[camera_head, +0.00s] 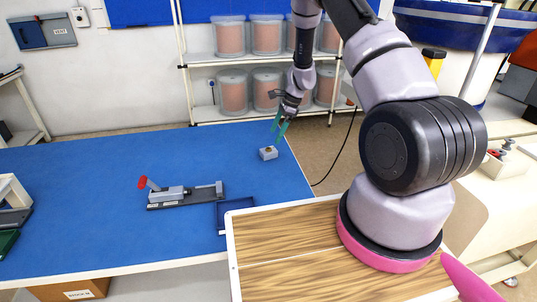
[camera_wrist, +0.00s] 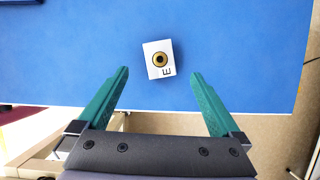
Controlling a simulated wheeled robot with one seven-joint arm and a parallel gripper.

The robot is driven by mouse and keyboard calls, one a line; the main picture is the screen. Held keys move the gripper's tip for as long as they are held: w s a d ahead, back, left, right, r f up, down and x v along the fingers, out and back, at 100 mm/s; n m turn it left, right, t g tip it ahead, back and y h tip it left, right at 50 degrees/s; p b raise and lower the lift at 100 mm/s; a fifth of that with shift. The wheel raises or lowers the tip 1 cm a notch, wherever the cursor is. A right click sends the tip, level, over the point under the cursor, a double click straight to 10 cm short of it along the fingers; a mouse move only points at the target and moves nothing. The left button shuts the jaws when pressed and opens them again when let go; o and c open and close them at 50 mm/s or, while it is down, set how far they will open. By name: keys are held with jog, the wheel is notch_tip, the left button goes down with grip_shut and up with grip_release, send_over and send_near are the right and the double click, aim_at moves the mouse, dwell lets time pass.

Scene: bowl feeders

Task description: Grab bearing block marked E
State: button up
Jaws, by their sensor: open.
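The bearing block marked E (camera_wrist: 151,68) is a small white block with a brass-coloured ring around a dark centre and a black letter E near one edge. It lies on the blue table top, turned slightly, and also shows in the head view (camera_head: 268,153) near the table's far right corner. My gripper (camera_wrist: 159,72) is open, with its two green fingers apart on either side of the block's near side in the wrist view. In the head view my gripper (camera_head: 280,126) hangs above and slightly right of the block. The fingers do not appear to touch it.
The blue table (camera_head: 90,190) is clear around the block. A toggle-clamp fixture with a red knob (camera_head: 178,195) and a dark blue tray (camera_head: 234,215) stand nearer the front. A wooden-topped surface (camera_head: 290,250) is at the front right. Shelves with bins (camera_head: 230,38) stand behind.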

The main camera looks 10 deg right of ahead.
aim_at(269, 149)
jog(key=x, duration=0.8)
jog(key=shift+s+a+f, duration=0.1)
jog(key=shift+a+f, duration=0.1)
jog(key=shift+f, duration=0.05)
grip_shut()
